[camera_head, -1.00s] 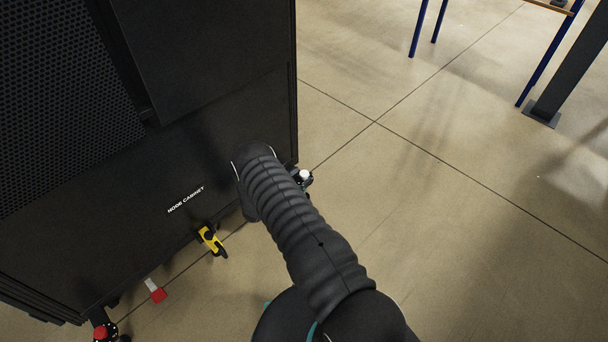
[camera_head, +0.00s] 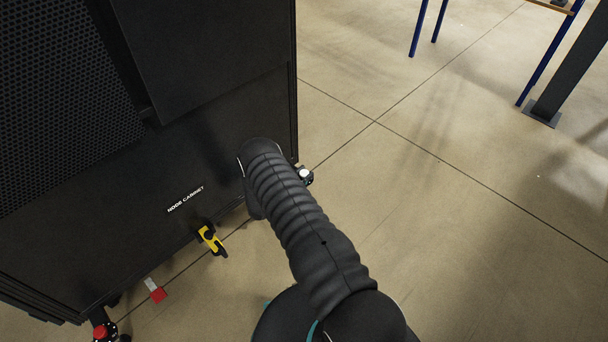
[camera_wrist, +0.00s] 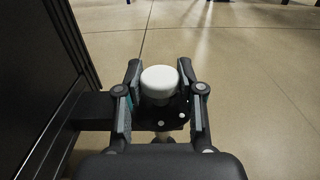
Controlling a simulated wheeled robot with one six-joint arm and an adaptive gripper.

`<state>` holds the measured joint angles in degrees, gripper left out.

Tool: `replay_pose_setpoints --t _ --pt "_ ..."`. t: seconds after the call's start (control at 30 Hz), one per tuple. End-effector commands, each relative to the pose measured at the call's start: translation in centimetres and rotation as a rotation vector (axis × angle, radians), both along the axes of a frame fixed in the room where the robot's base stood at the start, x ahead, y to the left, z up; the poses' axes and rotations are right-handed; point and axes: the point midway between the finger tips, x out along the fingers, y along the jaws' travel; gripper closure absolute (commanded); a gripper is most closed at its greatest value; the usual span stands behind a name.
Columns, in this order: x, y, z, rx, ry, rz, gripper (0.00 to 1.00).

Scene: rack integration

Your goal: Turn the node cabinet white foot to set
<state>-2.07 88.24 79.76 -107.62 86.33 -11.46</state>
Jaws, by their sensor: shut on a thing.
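The black node cabinet (camera_head: 150,190) stands at the left, with its name on the lower front panel. Its white foot (camera_head: 304,174) shows at the cabinet's right corner, partly behind my arm. In the wrist view the white round cap (camera_wrist: 160,82) sits between the two fingers of my gripper (camera_wrist: 160,97), above a dark disc with pale dots. The fingers are closed in on the foot from both sides. In the head view my arm hides most of the gripper.
A red foot (camera_head: 101,332) stands at the cabinet's near left corner. The floor to the right is clear, up to a blue-legged table (camera_head: 418,28) and a dark post (camera_head: 570,65).

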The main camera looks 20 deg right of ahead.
Motion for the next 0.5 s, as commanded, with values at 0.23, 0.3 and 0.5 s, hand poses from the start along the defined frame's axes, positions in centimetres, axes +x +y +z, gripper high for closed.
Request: replay_pose_setpoints --t 0.23,0.3,0.5 --pt "0.01 -0.07 -0.09 0.0 0.0 0.101 0.97" --pt "0.04 -0.04 -0.04 0.0 0.0 0.111 0.97" --pt "0.06 -0.03 0.0 0.001 -0.001 0.112 0.97"
